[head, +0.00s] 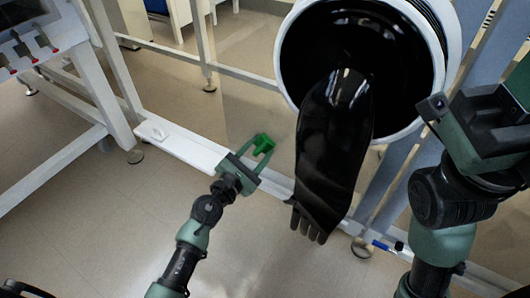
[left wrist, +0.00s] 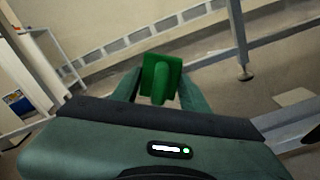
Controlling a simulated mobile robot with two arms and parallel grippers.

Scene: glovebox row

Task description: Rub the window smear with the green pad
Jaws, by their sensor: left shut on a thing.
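The green pad (head: 263,143) is held in my left gripper (head: 256,152), whose fingers are shut on its grip. In the left wrist view the pad (left wrist: 172,72) sits between the fingertips, its square plate facing away and its grip towards me. In the head view the pad is just above the white ledge, left of the hanging black glove. A faintly tinted, see-through pane (head: 245,110) seems to lie behind the pad. I cannot make out a smear on it. I cannot tell whether the pad touches the pane. My right gripper (head: 440,108) is at the right, its fingers not clear.
A black glove (head: 335,150) hangs from a round port with a white rim (head: 448,60), between the arms. Floor at lower left is clear.

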